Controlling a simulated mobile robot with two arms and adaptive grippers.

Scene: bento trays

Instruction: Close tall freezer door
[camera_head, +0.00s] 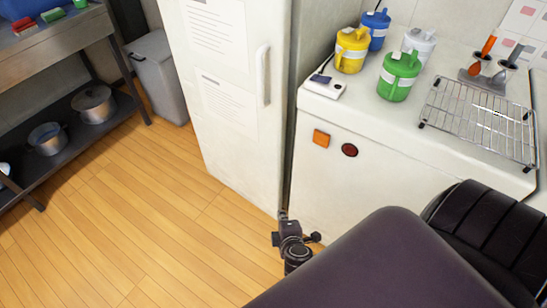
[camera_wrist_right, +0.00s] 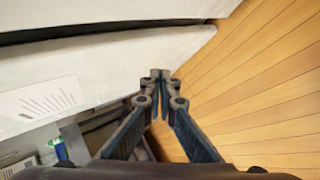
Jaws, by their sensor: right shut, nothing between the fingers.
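The tall white freezer door (camera_head: 235,155) stands upright left of the counter in the head view, with a vertical handle (camera_head: 263,75) near its right edge. A narrow dark gap (camera_head: 288,165) runs down beside that edge; I cannot tell whether the door is fully shut. My right gripper (camera_head: 283,214) is low by the door's bottom right corner, its fingers shut with nothing between them. In the right wrist view the fingertips (camera_wrist_right: 160,75) are together beside a white panel (camera_wrist_right: 120,62), with a dark gap above it. I cannot tell whether they touch it. My left gripper is out of view.
A white counter (camera_head: 400,155) stands right of the freezer, holding several colored jugs and a wire rack (camera_head: 480,118). A grey bin (camera_head: 160,75) and a dark shelf with pots (camera_head: 93,104) stand left. The wooden floor (camera_head: 140,220) in front is clear.

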